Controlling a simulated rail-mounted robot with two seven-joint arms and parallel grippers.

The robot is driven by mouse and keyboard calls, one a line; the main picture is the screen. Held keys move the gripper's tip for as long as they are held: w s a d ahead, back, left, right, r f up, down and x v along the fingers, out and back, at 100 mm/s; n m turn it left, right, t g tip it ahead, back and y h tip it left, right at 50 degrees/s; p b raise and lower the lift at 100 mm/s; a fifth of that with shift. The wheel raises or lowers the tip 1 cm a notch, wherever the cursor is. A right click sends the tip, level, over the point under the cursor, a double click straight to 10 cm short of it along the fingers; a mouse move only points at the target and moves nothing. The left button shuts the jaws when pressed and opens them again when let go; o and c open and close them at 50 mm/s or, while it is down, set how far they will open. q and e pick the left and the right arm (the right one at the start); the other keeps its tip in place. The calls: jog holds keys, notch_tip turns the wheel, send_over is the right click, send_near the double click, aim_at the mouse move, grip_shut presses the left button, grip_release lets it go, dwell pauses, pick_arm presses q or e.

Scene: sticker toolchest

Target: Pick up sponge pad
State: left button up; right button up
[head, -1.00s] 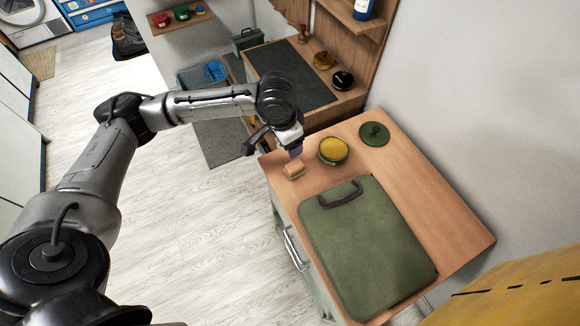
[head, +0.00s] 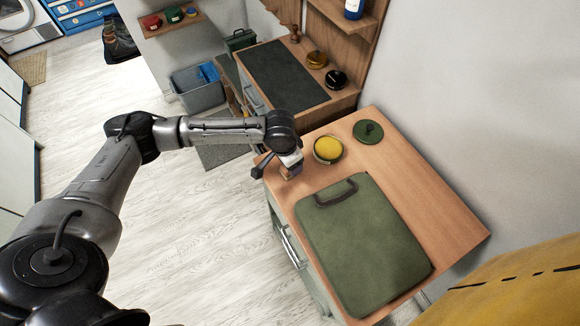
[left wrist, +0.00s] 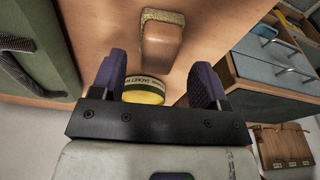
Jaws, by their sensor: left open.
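The sponge pad is a small tan block (left wrist: 163,44) with a speckled yellowish base, lying on the wooden cabinet top. It shows mostly between the fingers' directions in the left wrist view, just beyond the fingertips. My left gripper (left wrist: 158,80) has purple fingers, spread open and empty. In the head view my left gripper (head: 290,165) is right over the pad and hides most of it. I cannot tell whether the fingers touch it. My right gripper is not in view.
A green case (head: 365,245) with a dark handle lies on the cabinet top (head: 440,205). A round green lid (head: 368,131) lies behind the tin. A second cabinet with a dark mat (head: 282,75) stands further back. The cabinet's right edge is clear.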

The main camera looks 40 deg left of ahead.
pick_arm(q)
jog(key=shift+w+d+f, duration=0.1)
jog(key=shift+f, duration=0.6)
jog(key=shift+w+d+f, duration=0.1)
jog(key=shift+f, duration=0.6)
jog(key=shift+c, duration=0.4)
jog(key=c, duration=0.9)
